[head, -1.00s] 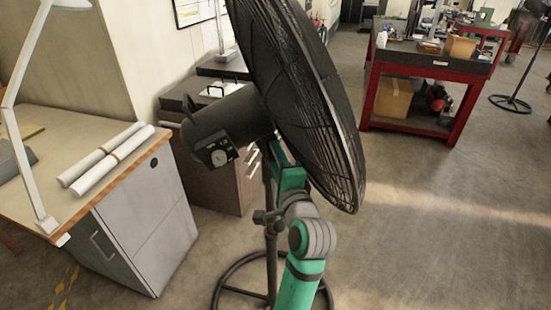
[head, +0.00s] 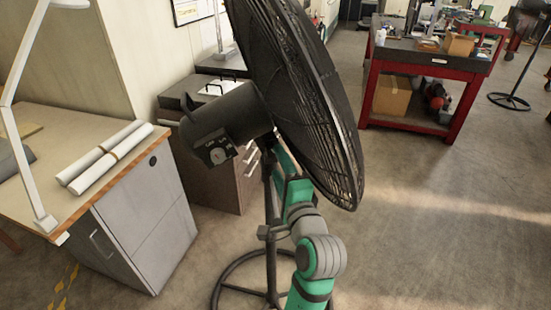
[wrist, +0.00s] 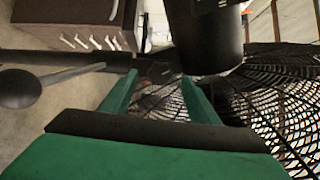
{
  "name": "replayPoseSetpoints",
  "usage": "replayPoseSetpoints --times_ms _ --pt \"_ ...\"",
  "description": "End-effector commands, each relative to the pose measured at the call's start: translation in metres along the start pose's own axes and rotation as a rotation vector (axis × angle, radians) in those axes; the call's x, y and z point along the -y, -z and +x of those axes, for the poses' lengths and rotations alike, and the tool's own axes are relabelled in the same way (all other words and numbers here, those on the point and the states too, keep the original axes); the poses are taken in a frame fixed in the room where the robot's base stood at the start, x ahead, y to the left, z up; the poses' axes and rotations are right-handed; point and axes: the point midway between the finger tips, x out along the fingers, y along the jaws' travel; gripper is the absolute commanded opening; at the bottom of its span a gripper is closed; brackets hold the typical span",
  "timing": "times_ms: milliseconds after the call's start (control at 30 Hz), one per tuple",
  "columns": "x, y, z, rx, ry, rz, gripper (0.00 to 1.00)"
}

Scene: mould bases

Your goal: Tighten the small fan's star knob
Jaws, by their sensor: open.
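The near black fan (head: 300,90) stands on a pole with a ring base in the head view. Its motor housing (head: 228,125) has a small dial on its end. My gripper (wrist: 158,80) is open in the wrist view, with its two green fingers apart. A dark part at the fan's tilt joint (wrist: 156,71) shows between and just beyond the fingertips; I cannot tell whether it is the star knob or whether they touch. The motor housing also shows above the right finger (wrist: 210,40). In the head view, the fan partly hides my gripper.
The fan's grille (wrist: 275,95) is close on the right in the wrist view, and a round-ended dark rod (wrist: 25,88) is at left. A desk (head: 110,190) and drawer cabinet (head: 215,180) stand left of the fan. A red workbench (head: 430,75) is behind; open floor lies right.

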Motion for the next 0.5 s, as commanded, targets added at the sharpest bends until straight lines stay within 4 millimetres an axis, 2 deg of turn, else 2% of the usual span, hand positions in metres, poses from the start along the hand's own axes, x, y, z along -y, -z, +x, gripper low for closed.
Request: replayPoseSetpoints --times_ms 33,200,333,500 --pt "-0.001 0.000 -0.011 -0.001 -0.001 -0.002 0.55" --pt "-0.001 -0.001 -0.040 0.001 -0.002 -0.002 0.55" --pt "0.000 -0.001 -0.055 0.001 -0.001 -0.001 0.55" --pt "-0.001 -0.001 -0.063 0.000 -0.002 0.000 0.55"
